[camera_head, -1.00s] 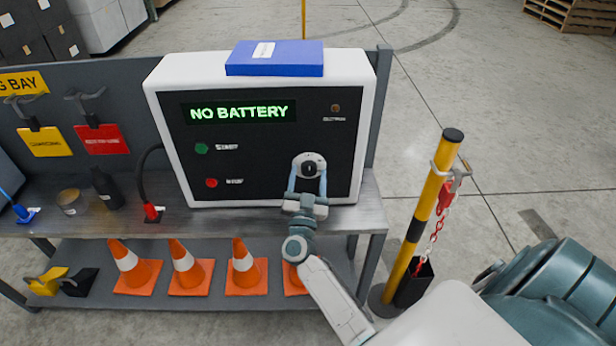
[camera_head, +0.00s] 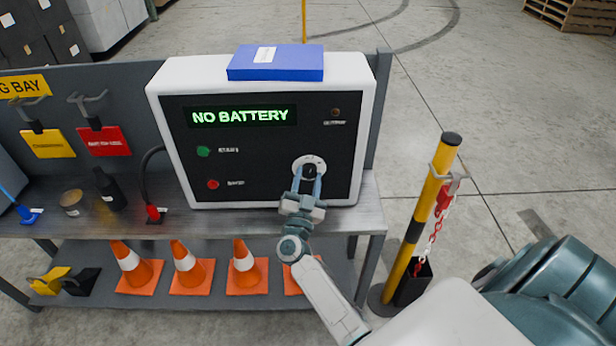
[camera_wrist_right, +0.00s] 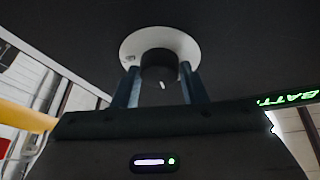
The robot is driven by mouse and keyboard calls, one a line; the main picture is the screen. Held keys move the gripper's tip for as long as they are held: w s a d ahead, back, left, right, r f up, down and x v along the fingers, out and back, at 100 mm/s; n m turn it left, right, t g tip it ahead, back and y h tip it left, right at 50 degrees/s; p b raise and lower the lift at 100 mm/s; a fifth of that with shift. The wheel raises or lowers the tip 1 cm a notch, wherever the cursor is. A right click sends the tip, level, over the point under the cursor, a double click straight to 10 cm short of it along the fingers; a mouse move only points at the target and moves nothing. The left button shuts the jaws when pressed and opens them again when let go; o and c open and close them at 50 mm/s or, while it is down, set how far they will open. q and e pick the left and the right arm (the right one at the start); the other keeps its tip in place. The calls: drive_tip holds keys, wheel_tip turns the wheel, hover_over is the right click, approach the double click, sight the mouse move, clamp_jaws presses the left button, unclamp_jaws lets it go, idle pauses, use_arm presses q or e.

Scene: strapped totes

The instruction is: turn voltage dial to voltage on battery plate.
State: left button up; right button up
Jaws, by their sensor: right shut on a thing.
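The voltage dial is a black knob (camera_head: 309,171) on a round white plate at the lower right of the charger's black front. The charger (camera_head: 180,80) is a white-framed box standing on the bench, and its display (camera_head: 240,116) reads "NO BATTERY" in green. My right gripper (camera_head: 307,182) is shut on the knob, with a finger on each side. In the right wrist view the knob (camera_wrist_right: 160,68) sits between the two fingers (camera_wrist_right: 160,88), and a short white mark shows on it. The dial's numbers are too small to read. No battery plate is recognisable. My left gripper is not in view.
A blue box (camera_head: 275,62) lies on top of the charger. Green (camera_head: 203,151) and red (camera_head: 212,184) buttons are on its front. A yellow-black post (camera_head: 425,215) with a red chain stands right of the bench.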

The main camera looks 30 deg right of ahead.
drive_tip(key=m+p, duration=0.1)
drive_tip(key=m+g, duration=0.1)
drive_tip(key=m, duration=0.1)
drive_tip(key=m+g+p, duration=0.1)
drive_tip(key=shift+a+r+m+h+p, duration=0.1)
drive_tip(key=shift+r+m+h+p, duration=0.2)
drive_tip(key=shift+m+h+p, duration=0.1)
drive_tip(key=m+g+p, duration=0.2)
drive_tip(key=m, duration=0.2)
drive_tip(key=shift+w+a+r+m, duration=0.1)
drive_tip(key=shift+m, duration=0.3)
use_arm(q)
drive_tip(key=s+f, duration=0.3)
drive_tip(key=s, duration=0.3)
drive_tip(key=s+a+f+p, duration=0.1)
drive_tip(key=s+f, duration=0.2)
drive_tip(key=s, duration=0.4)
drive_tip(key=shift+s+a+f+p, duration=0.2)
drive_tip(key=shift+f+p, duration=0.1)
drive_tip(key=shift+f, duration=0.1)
use_arm(e)
drive_tip(key=shift+m+g+y, duration=0.3)
drive_tip(key=shift+m+g, duration=0.2)
drive_tip(key=shift+m, duration=0.5)
drive_tip(key=o, duration=1)
drive_tip(key=shift+c, duration=0.2)
